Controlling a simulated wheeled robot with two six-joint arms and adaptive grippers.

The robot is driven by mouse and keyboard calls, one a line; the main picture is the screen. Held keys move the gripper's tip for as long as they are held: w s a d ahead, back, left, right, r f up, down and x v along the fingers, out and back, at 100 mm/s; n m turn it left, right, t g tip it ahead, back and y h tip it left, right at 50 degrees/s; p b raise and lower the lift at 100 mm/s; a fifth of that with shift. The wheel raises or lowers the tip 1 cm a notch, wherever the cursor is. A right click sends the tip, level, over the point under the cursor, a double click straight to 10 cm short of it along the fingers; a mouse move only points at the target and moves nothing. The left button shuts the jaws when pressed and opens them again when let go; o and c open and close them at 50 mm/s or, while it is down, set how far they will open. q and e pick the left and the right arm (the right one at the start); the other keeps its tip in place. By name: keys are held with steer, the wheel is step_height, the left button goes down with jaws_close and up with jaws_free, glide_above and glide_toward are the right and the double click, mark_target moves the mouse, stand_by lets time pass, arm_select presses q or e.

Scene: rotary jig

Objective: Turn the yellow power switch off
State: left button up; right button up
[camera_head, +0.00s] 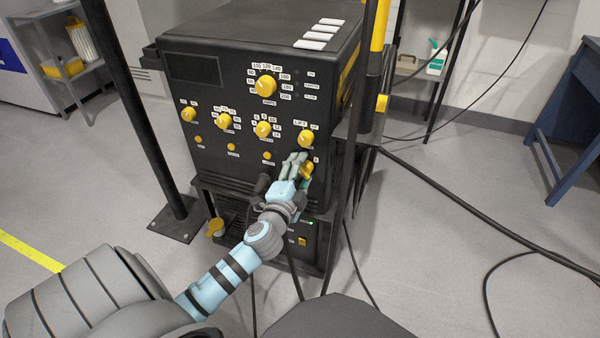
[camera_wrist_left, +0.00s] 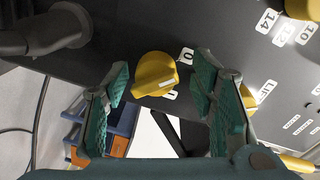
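The yellow power switch (camera_head: 308,169) is a small knob at the lower right of the black machine's front panel, partly hidden by my left gripper in the head view. My left gripper (camera_head: 297,160) is at the panel, fingers spread to either side of the switch. In the wrist view this gripper (camera_wrist_left: 161,72) is open, with gaps beside the knob; contact cannot be seen. My right gripper is not in view.
The black machine (camera_head: 220,170) carries other yellow knobs, including one (camera_head: 306,138) just above the switch. A dark round part (camera_wrist_left: 55,30) sticks out beside the left finger. A black post (camera_head: 352,150) stands close right of the gripper. Cables (camera_head: 460,200) cross the floor.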

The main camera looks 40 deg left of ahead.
arm_select(q)
steer(key=shift+s+f, duration=0.1)
steer(key=shift+f, duration=0.05)
steer(key=shift+s+d, duration=0.2)
steer(key=shift+s, duration=0.15)
steer(key=v, duration=1.1)
